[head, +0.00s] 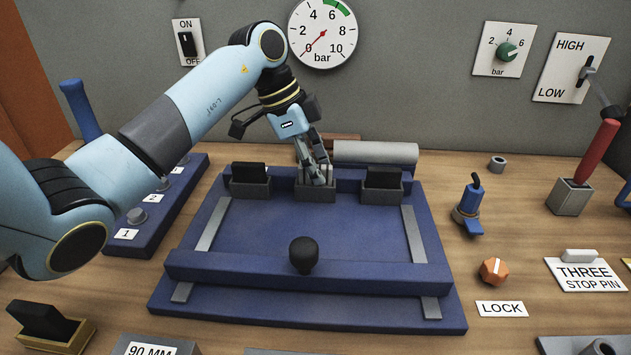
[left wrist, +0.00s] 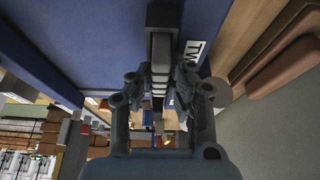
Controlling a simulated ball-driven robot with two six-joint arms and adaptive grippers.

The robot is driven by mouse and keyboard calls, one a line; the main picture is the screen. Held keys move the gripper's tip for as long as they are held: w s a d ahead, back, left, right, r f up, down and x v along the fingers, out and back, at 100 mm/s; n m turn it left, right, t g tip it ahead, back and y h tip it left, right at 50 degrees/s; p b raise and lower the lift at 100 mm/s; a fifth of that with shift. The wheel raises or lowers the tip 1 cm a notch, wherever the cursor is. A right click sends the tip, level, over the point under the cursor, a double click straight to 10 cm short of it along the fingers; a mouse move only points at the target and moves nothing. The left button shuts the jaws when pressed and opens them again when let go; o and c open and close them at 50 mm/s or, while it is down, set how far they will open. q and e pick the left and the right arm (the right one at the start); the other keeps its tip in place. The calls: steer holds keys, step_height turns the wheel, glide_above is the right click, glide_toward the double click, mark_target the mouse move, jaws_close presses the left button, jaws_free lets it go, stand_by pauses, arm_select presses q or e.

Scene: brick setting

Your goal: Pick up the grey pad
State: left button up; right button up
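My left gripper (head: 318,178) reaches down from the left to the middle grey holder (head: 316,194) at the back of the blue fixture. Its fingers are close together around the grey pad, which they mostly hide in the head view. In the left wrist view my left gripper (left wrist: 161,75) has its fingertips on either side of the narrow grey pad (left wrist: 160,48). The pad seems to be still in or just at the holder; its lower end is hard to see. My right gripper is not in view.
Holders with black pads (head: 249,173) (head: 383,178) flank the middle one. A grey roll (head: 375,153) lies behind. A black knob (head: 303,254) stands on the blue front bar (head: 220,271). A blue valve (head: 470,205) and a red lever (head: 597,150) stand at the right.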

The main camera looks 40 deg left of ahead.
arm_select(q)
jaws_close()
steer(key=shift+r, duration=0.5)
steer(key=r, duration=0.3)
steer(key=shift+s+d+r, duration=0.2)
steer(key=shift+d+r, duration=0.1)
steer(key=shift+d, duration=0.1)
steer(key=s+d+r+p, duration=0.5)
steer(key=d+r, duration=0.1)
steer(key=d, duration=0.3)
steer(key=shift+s+r, duration=0.2)
steer(key=shift+s, duration=0.15)
